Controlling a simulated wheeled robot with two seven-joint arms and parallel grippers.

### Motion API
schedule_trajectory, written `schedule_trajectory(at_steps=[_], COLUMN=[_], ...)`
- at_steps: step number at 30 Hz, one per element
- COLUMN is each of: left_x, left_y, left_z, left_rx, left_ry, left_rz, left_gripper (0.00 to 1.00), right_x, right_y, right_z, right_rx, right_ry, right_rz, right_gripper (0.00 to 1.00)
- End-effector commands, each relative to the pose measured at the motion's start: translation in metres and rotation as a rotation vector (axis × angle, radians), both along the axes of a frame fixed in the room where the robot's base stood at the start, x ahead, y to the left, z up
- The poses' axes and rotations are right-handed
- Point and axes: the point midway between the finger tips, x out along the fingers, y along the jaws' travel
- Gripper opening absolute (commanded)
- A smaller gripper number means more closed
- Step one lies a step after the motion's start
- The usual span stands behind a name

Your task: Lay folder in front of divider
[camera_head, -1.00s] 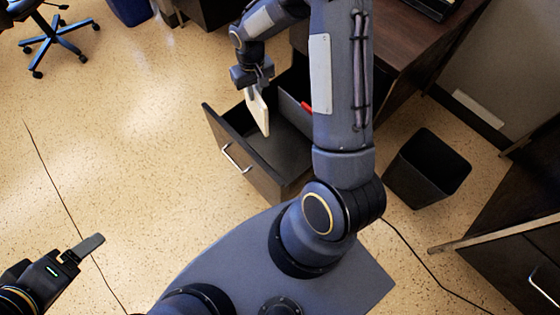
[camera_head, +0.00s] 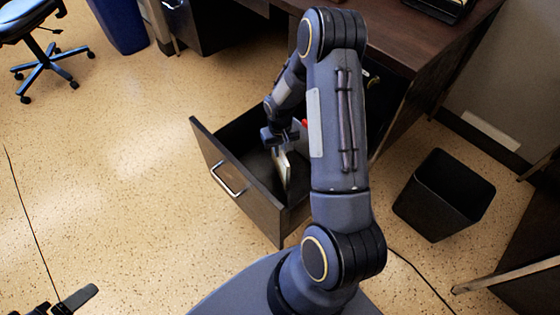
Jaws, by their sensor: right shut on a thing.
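My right gripper (camera_head: 279,147) is shut on a thin cream folder (camera_head: 287,169). It holds the folder upright, edge-on to the view, inside the open drawer (camera_head: 207,146) of the dark desk. The folder's lower end is down in the front part of the drawer; I cannot tell whether it touches the floor of the drawer. The divider is mostly hidden behind my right arm, and a small red thing (camera_head: 304,123) shows by the gripper. My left gripper (camera_head: 75,299) is at the bottom left, far from the drawer, cut off by the picture edge.
The dark desk (camera_head: 395,38) stands behind the drawer. A black waste bin (camera_head: 445,194) stands on the floor to the right. A blue bin (camera_head: 120,22) and an office chair (camera_head: 38,40) are at the upper left. The floor left of the drawer is clear.

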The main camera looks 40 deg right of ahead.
Motion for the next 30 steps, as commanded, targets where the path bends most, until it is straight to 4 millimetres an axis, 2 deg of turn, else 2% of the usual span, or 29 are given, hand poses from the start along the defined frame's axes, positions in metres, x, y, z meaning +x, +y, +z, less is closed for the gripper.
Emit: schedule_trajectory(at_steps=[9, 21, 22, 26, 27, 30], left_x=[0.0, 0.0, 0.0, 0.0, 0.0, 0.0], left_y=[0.0, 0.0, 0.0, 0.0, 0.0, 0.0], left_z=[-0.015, -0.019, -0.018, -0.017, -0.017, -0.017], left_rx=[0.0, 0.0, 0.0, 0.0, 0.0, 0.0], left_ry=[0.0, 0.0, 0.0, 0.0, 0.0, 0.0], left_rz=[0.0, 0.0, 0.0, 0.0, 0.0, 0.0], left_gripper=[0.76, 0.76, 0.76, 0.76, 0.76, 0.76], right_x=[0.0, 0.001, 0.0, 0.0, 0.0, 0.0], right_y=[0.0, 0.0, 0.0, 0.0, 0.0, 0.0], right_z=[-0.038, -0.044, -0.044, -0.043, -0.043, -0.042], right_rx=[0.001, -0.001, 0.0, 0.0, 0.0, 0.0], right_ry=[0.0, -0.002, -0.001, -0.001, -0.001, -0.001], right_rz=[0.0, 0.0, 0.0, 0.0, 0.0, 0.0], right_gripper=[0.0, 0.0, 0.14, 0.31, 0.34, 0.34])
